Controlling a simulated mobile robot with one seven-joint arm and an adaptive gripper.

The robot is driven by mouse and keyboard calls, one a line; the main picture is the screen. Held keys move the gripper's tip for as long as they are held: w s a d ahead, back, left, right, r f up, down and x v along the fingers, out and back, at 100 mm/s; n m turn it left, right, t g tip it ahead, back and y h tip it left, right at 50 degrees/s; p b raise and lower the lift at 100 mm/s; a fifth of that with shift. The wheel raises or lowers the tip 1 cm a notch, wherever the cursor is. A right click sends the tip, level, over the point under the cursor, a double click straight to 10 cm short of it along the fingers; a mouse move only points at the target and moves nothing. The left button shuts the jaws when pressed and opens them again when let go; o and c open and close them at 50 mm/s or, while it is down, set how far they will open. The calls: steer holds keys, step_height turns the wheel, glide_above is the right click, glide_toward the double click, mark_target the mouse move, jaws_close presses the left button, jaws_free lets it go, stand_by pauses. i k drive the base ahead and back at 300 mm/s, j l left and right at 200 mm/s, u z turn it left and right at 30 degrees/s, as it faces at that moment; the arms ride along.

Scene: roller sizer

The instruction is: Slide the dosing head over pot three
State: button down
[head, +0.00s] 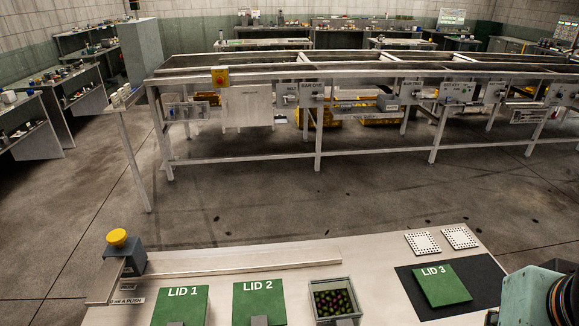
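The dosing head (127,258), a blue-grey block with a round yellow knob on top, appears to be at the left end of a long pale rail (245,261) on the bench. The open square pot (350,287), third in the row and holding small dark red and green fruits, is in front of the rail's right end; I take it as pot three. The dosing head is well to its left, not over it. Green lid 1 (180,308) and lid 2 (260,303) are left of the open pot; what is under them is hidden. My gripper is not in view.
Green lid 3 (441,286) lies on a black mat (481,277) right of the open pot. Two white perforated plates (423,243) lie behind the mat. Part of my arm shows at the lower right. A long metal sorting machine (370,68) stands beyond open floor.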

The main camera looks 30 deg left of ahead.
mark_target(130, 259)
steer(key=u, duration=2.5)
steer(key=i+j+z, duration=0.15)
steer(key=i+j, duration=0.3)
steer(key=j, duration=0.15)
steer(key=i, duration=0.25)
steer(key=l+z, duration=0.05)
